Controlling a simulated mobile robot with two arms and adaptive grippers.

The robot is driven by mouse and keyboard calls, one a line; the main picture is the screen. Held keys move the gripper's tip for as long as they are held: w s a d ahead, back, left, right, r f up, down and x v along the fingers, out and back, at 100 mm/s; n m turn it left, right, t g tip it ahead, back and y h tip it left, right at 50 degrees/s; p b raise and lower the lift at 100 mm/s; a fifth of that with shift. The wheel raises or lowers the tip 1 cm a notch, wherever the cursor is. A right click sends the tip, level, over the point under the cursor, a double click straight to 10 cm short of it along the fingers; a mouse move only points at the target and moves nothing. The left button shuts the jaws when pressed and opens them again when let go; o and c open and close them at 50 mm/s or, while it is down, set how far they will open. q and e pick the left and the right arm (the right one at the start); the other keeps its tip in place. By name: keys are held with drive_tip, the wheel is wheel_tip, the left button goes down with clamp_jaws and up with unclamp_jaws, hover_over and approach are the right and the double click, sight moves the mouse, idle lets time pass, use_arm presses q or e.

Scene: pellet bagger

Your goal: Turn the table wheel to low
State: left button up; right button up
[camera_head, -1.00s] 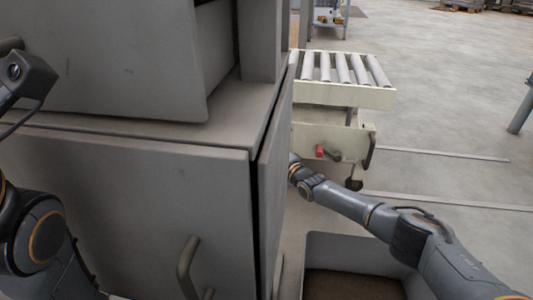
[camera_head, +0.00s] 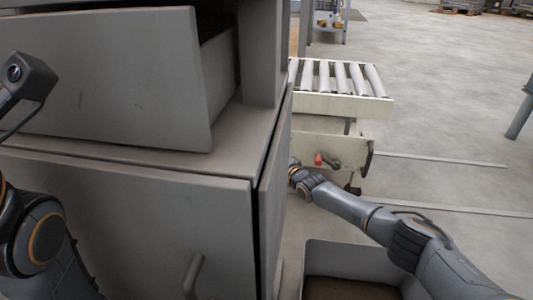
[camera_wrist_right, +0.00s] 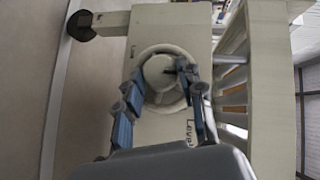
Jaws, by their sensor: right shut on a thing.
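The table wheel (camera_wrist_right: 158,69) is a pale round handwheel with a hub, on the cream side panel of the roller table (camera_wrist_right: 171,22) in the right wrist view. My right gripper (camera_wrist_right: 162,78) is shut on it, with its blue-padded fingers on either side of the rim. Lettering beginning "Leve" is partly visible beside the wheel. In the head view the roller table (camera_head: 340,112) stands beyond the grey cabinet. The cabinet edge hides my right gripper and the wheel there. My left arm shows at the left edge, but its gripper does not show.
The grey cabinet (camera_head: 120,215) fills the left and centre of the head view, close to my right forearm. A red-tipped handle (camera_head: 318,159) sits on the table's end. A grey open bin (camera_head: 345,255) stands below my right arm. Open floor lies to the right.

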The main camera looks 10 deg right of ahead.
drive_tip(key=shift+a+r+n+g+h+p, duration=0.15)
drive_tip(key=shift+n+g+h+p, duration=0.5)
drive_tip(key=shift+p, duration=1.15)
drive_tip(key=shift+d+r+n+g+h+p, duration=0.1)
drive_tip(key=shift+n+g+h+p, duration=0.5)
drive_tip(key=shift+p, duration=1.15)
drive_tip(key=o, duration=1.2)
drive_tip(key=shift+a, duration=0.1)
drive_tip(key=shift+v, duration=6.05)
